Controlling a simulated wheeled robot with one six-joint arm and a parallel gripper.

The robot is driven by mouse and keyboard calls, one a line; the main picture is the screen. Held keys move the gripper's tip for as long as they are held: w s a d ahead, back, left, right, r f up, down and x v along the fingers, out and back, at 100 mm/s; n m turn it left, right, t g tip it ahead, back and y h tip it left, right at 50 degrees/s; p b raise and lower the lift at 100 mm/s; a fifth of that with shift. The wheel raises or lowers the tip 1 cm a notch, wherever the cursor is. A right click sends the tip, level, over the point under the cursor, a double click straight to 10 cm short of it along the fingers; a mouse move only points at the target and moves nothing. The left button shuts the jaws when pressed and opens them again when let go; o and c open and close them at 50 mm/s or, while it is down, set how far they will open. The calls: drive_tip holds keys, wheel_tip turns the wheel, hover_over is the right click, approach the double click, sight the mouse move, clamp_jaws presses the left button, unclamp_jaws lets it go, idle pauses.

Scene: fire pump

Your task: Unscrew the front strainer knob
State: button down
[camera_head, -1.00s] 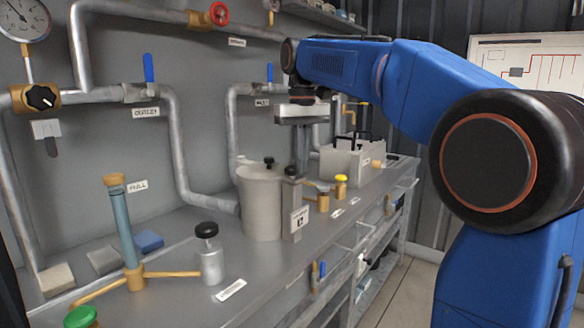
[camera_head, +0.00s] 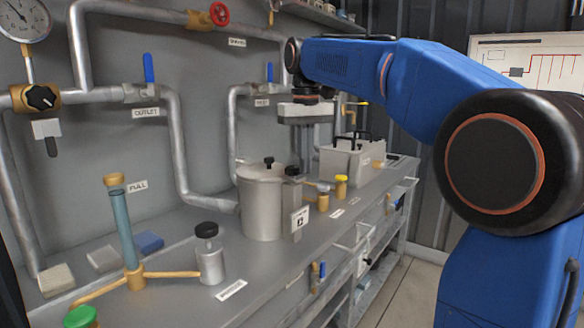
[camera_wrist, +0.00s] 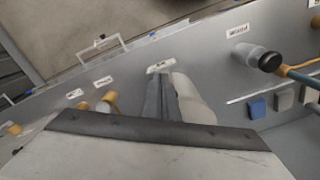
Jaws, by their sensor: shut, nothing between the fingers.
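The strainer is a light grey lidded canister (camera_head: 261,205) on the bench. One black knob (camera_head: 268,162) stands on its lid. A second dark knob (camera_head: 293,172) tops the post at its front right side, above a numbered label plate (camera_head: 299,218). My gripper (camera_head: 302,172) points down over this front side, its fingers shut and empty. Its tips are close to the front knob; I cannot tell whether they touch it. In the wrist view the dark shut fingers (camera_wrist: 161,98) lie beside the pale canister (camera_wrist: 194,100), and the front knob cannot be made out.
A jar with a black cap (camera_head: 209,258) and a brass-based tube (camera_head: 122,228) stand left of the canister. A grey box (camera_head: 350,160) and small brass fittings (camera_head: 341,188) stand to the right. Pipes run along the back wall. The bench front is mostly clear.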

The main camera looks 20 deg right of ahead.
drive_tip(key=shift+r, duration=2.95)
drive_tip(key=a+f, duration=0.3)
drive_tip(key=f, duration=0.3)
drive_tip(key=shift+a, duration=0.2)
drive_tip(key=shift+w, duration=0.1)
drive_tip(key=shift+d, duration=0.9)
drive_tip(key=shift+w+d, duration=0.2)
drive_tip(key=shift+d, duration=0.4)
drive_tip(key=shift+s, duration=0.1)
drive_tip(key=shift+s+d, duration=0.2)
drive_tip(key=shift+s, duration=0.05)
